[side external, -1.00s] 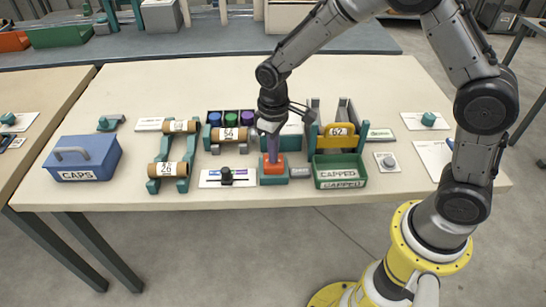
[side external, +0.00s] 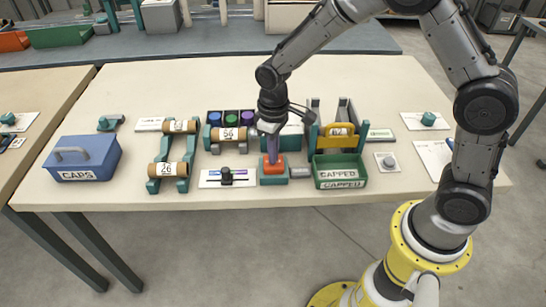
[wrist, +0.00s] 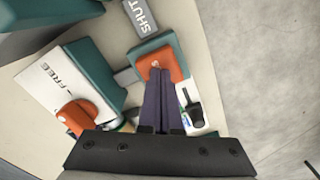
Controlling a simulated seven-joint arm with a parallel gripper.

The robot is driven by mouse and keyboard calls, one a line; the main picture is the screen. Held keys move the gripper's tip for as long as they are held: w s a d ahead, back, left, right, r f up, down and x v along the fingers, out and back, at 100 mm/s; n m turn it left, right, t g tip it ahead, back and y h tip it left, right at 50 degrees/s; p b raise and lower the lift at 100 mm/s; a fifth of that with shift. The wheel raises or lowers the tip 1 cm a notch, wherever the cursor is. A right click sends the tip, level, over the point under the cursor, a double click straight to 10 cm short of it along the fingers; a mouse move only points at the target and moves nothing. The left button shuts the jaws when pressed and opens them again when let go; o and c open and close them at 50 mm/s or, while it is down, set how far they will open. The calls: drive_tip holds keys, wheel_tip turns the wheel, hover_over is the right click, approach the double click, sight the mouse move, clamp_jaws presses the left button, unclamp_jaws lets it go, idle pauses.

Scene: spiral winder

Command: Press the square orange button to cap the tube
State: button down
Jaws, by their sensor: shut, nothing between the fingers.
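The square orange button (side external: 281,162) sits on a teal base near the front edge of the table. It also shows in the wrist view (wrist: 174,57). My gripper (side external: 272,160) is shut and empty, pointing down with its purple fingers at the top of the button. In the wrist view the fingertips (wrist: 158,72) overlap the button's face and look to be touching it. I cannot tell how far the button is pressed. A brown tube (side external: 229,134) marked 56 lies in a teal holder left of my gripper. Which tube is meant is not clear.
A black knob (side external: 226,176) on a white plate is left. Further left are a tube stand (side external: 169,168) and blue CAPS box (side external: 83,158). The back of the table is clear.

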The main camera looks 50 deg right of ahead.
drive_tip(key=shift+r, duration=3.5)
drive_tip(key=shift+d, duration=0.1)
wheel_tip(320, 180, up, 7)
drive_tip(key=t, duration=0.2)
hover_over(282, 159)
drive_tip(key=s+d+r+m+t, duration=0.1)
drive_tip(key=s+d+r+t, duration=0.15)
drive_tip(key=s+r, duration=0.55)
drive_tip(key=s+d+f+m+t, duration=0.1)
drive_tip(key=s+d+f+m, duration=0.1)
drive_tip(key=s, duration=1.1)
drive_tip(key=shift+s+f, duration=0.4)
drive_tip(key=shift+f, duration=0.1)
drive_tip(key=shift+d, duration=0.1)
